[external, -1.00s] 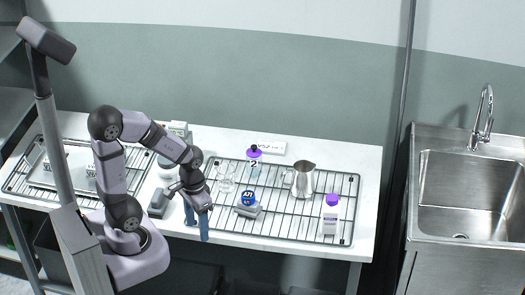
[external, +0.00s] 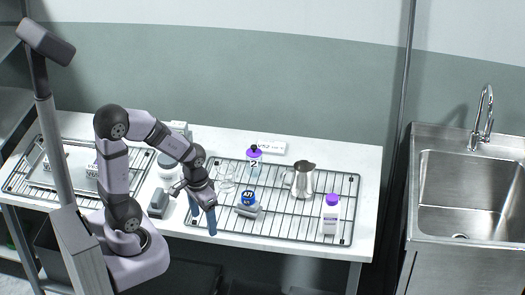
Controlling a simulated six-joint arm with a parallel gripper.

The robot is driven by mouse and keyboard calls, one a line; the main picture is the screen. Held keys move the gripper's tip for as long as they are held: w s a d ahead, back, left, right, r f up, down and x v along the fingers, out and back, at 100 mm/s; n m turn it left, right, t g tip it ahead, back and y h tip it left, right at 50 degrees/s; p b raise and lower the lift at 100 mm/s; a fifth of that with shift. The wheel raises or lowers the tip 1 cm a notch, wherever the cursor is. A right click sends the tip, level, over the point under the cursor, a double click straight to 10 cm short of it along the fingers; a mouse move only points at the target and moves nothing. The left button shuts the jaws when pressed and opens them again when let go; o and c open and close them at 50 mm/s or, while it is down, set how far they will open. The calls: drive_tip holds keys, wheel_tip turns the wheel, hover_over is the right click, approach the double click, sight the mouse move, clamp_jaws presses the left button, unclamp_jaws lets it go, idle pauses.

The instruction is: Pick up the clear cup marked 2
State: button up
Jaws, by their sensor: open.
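A clear vessel marked 2 (external: 254,164) stands at the back of the wire rack, with a purple and black top showing at its upper end. I cannot tell whether that top belongs to it or to something behind it. Another clear, glass-like vessel (external: 226,178) stands to its left, and I see no mark on it. My gripper (external: 203,219) has blue fingers, spread apart and empty. It points down at the rack's front left, left of and in front of the vessel marked 2, touching neither vessel as far as I can see.
The wire rack (external: 285,235) also holds a steel pitcher (external: 302,180), a white bottle with a purple cap (external: 330,216) and a grey device with a round blue display (external: 248,203). A white labelled strip (external: 262,147) lies behind. A sink (external: 470,190) is at right.

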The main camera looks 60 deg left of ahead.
drive_tip(key=w+a+f+n+t+y+b, duration=0.1)
drive_tip(key=w+a+f+t, duration=0.15)
drive_tip(key=w+a, duration=0.55)
drive_tip(key=w+a+f+t+y+b, duration=0.1)
drive_tip(key=w+a+t, duration=0.2)
drive_tip(key=w+a, duration=0.5)
drive_tip(key=t+h+b, duration=0.1)
drive_tip(key=t+b, duration=0.2)
drive_tip(key=t, duration=0.3)
approach(248, 156)
drive_tip(key=shift+m, duration=0.4)
drive_tip(key=x, duration=0.4)
drive_tip(key=shift+w+f, duration=0.1)
drive_tip(key=shift+w, duration=0.1)
drive_tip(key=shift+w+a+f+t+h, duration=0.1)
drive_tip(key=shift+a+f+t+h, duration=0.2)
drive_tip(key=shift+a+t+h, duration=0.2)
drive_tip(key=shift+p+x, duration=0.95)
drive_tip(key=shift+x, duration=0.75)
drive_tip(key=shift+d+p+x, duration=0.2)
drive_tip(key=shift+p+x, duration=0.6)
drive_tip(key=shift+x, duration=1.2)
